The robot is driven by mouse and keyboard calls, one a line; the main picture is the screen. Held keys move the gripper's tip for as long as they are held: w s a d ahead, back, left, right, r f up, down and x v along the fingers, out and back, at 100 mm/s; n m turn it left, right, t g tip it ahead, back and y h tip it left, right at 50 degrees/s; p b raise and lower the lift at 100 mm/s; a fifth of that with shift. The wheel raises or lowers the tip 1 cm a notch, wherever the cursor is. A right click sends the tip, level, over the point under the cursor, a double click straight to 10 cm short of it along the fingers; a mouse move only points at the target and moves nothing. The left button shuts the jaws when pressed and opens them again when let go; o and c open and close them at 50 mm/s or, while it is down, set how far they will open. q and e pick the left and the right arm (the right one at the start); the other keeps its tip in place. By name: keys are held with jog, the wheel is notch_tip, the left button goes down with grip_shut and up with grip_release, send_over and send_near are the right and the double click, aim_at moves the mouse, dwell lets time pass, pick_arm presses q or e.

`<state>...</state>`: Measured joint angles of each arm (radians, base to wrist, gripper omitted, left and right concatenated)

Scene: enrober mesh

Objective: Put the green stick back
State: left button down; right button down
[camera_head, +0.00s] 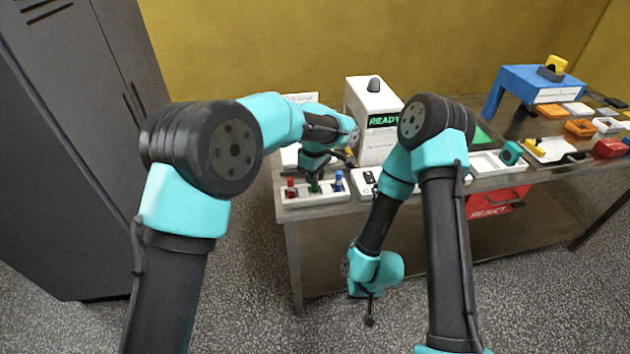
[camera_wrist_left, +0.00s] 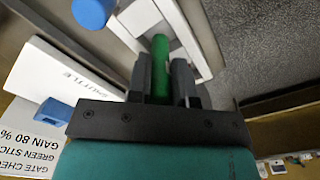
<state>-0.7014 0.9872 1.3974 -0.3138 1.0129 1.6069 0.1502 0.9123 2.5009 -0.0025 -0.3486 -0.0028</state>
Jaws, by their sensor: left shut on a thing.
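The green stick (camera_head: 314,187) stands at the middle place of a white rack (camera_head: 311,200) near the table's front left corner, between a red stick (camera_head: 291,189) and a blue stick (camera_head: 339,181). My left gripper (camera_head: 315,173) points down over it and is shut on it. In the left wrist view the green stick (camera_wrist_left: 160,66) is between the two dark fingers, its far end at the white rack; I cannot tell how deep it sits. The blue stick (camera_wrist_left: 92,10) shows beside it. My right gripper (camera_head: 369,317) hangs in front of the table; its jaws are too small to read.
A white machine (camera_head: 371,105) reading READY stands behind the rack. In the left wrist view a white block marked SHUTTLE (camera_wrist_left: 62,75) and a printed card (camera_wrist_left: 28,140) lie close by. A red REJECT bin (camera_head: 490,208) and several parts are to the right.

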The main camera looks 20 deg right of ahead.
pick_arm(q)
jog(key=shift+f, duration=0.95)
jog(key=shift+f, duration=0.2)
jog(key=c, duration=1)
grip_release()
jog(key=shift+r, duration=0.15)
notch_tip(320, 180, up, 12)
jog(key=shift+r, duration=0.1)
